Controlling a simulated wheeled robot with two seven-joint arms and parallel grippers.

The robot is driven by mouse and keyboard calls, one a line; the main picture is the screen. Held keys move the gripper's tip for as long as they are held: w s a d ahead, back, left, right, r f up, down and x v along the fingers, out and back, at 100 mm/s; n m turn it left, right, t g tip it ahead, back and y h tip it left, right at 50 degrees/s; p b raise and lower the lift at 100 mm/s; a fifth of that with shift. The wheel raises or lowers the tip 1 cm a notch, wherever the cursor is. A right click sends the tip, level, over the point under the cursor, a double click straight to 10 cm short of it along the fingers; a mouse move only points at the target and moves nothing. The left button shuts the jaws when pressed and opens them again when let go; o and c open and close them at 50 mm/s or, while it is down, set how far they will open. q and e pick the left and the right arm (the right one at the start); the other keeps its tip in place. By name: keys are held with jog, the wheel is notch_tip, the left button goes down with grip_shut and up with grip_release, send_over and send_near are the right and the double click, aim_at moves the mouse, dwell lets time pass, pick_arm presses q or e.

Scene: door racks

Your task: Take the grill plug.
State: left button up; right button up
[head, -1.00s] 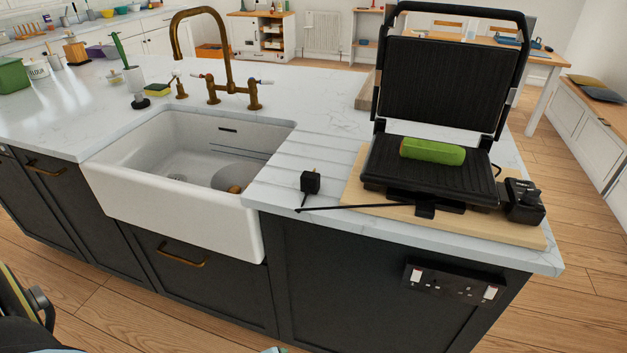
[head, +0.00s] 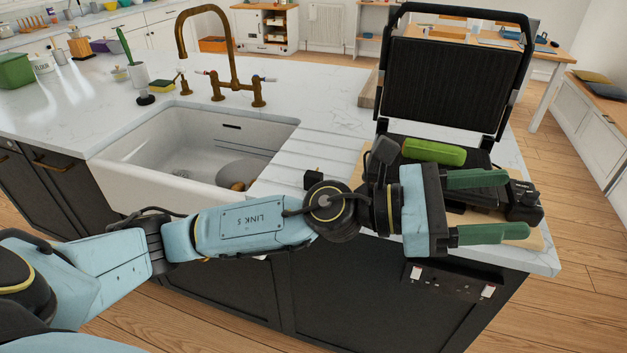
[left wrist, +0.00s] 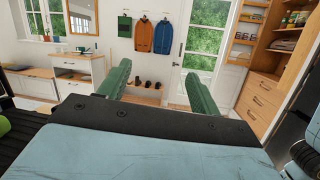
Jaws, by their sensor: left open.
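The black grill plug (head: 312,179) sits on the white worktop beside the sink, left of the grill, just behind my left forearm. Its cable is mostly hidden by the arm. The open contact grill (head: 447,78) stands on a wooden board at the worktop's right end, with a green item (head: 434,151) on its lower plate. My left gripper (head: 517,204) is open and empty, its green fingers pointing right in front of the grill, well right of the plug. The left wrist view also shows this gripper (left wrist: 158,70), with nothing between the fingers.
A white sink (head: 188,150) with a brass tap (head: 217,50) lies left of the plug. A socket panel (head: 450,282) is on the dark cabinet front below my left gripper. Wooden floor is free on the right.

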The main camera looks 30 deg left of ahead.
pick_arm(q)
notch_tip(320, 180, down, 3)
jog(key=m+g+y, duration=0.2)
jog(key=m+g, duration=0.2)
jog(key=m, duration=0.2)
jog(key=m+y, duration=1.2)
jog(key=y, duration=0.7)
send_near(313, 175)
jog(key=shift+t, duration=0.3)
jog(key=x, duration=0.5)
jog(key=shift+s+a+f, duration=0.15)
jog(key=shift+s+f, duration=0.05)
jog(key=shift+s, duration=0.1)
jog(key=x, duration=0.5)
jog(key=shift+w+f+b, duration=0.2)
jog(key=shift+b, duration=0.1)
jog(key=shift+w+f, duration=0.1)
jog(key=shift+f, duration=0.2)
pick_arm(e)
jog(key=shift+w+d+f, duration=0.1)
jog(key=shift+d+f, duration=0.1)
jog(key=shift+d, duration=0.25)
jog(key=shift+w+d+f, duration=0.1)
jog(key=shift+d+f, duration=0.05)
jog(key=shift+d, duration=0.3)
pick_arm(q)
jog(key=shift+c, duration=0.3)
